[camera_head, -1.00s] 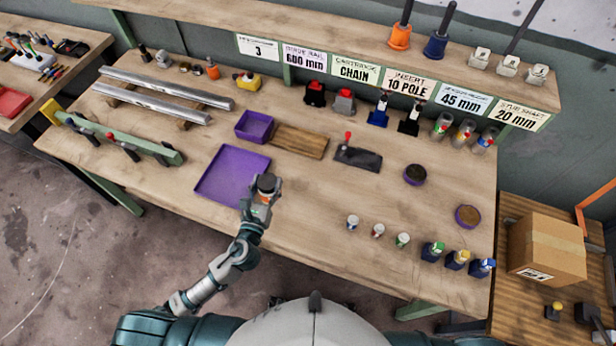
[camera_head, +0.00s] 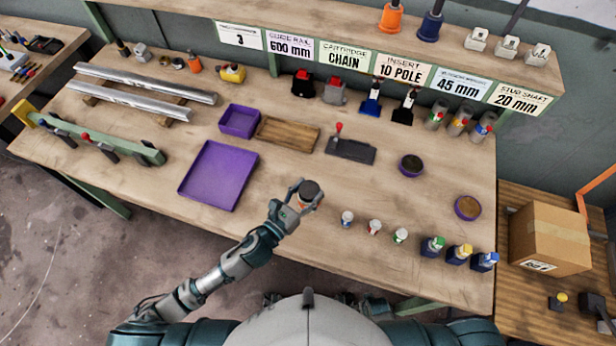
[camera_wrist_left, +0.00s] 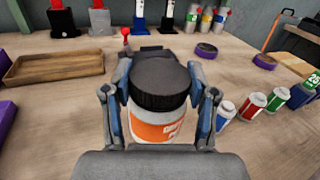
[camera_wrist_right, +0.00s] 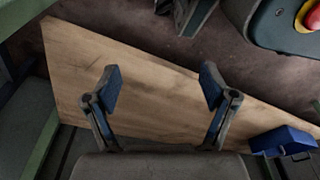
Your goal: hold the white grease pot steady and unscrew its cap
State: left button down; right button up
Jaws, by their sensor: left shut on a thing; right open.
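The grease pot (camera_wrist_left: 160,125) is white with an orange label and a wide black ribbed cap (camera_wrist_left: 161,82). In the left wrist view it stands upright between my left gripper's fingers (camera_wrist_left: 163,112), which are shut on its sides. In the head view my left gripper (camera_head: 305,196) holds the pot at the middle front of the bench, with the dark cap (camera_head: 312,188) uppermost. Whether the pot's base touches the bench is hidden. My right gripper (camera_wrist_right: 162,88) is open and empty in its wrist view. It is not visible in the head view.
A purple tray (camera_head: 238,180) lies left of the pot. Small white bottles (camera_head: 347,218) with coloured labels stand close on its right. A wooden tray (camera_head: 310,140) and a black plate with a red knob (camera_head: 350,151) lie behind. Bare bench (camera_head: 290,255) shows in front.

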pick_arm(q)
jog(key=w+f, duration=0.1)
jog(key=w, duration=0.1)
jog(key=w+f+b, duration=0.1)
jog(key=w, duration=0.1)
jog(key=w+f, duration=0.1)
jog(key=w, duration=0.2)
jog(key=shift+w+a+f, duration=0.1)
jog(key=shift+f, duration=0.55)
jog(key=shift+c, duration=1.7)
grip_release()
pick_arm(e)
jog(key=w+r, duration=0.2)
jog(key=r, duration=0.1)
jog(key=shift+a, duration=0.15)
